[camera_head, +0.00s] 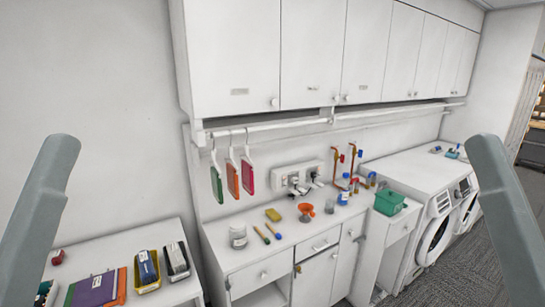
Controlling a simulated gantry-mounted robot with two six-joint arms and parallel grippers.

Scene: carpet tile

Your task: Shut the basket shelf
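I cannot tell for sure which part is the basket shelf. A white counter cabinet (237,258) stands in the middle of the view, with drawers and doors, and an open compartment (266,296) shows at its lower left, cut by the bottom edge. My grey arm links rise at the left and right edges. Neither gripper's fingers show.
Upper cabinets (315,55) and a rail with several hangers hang above. Jars, tools and an orange funnel (306,211) stand on the counter. White washing machines (432,222) are at right. Books and trays lie on a low white surface (110,258) at left. Grey carpet (470,280) shows lower right.

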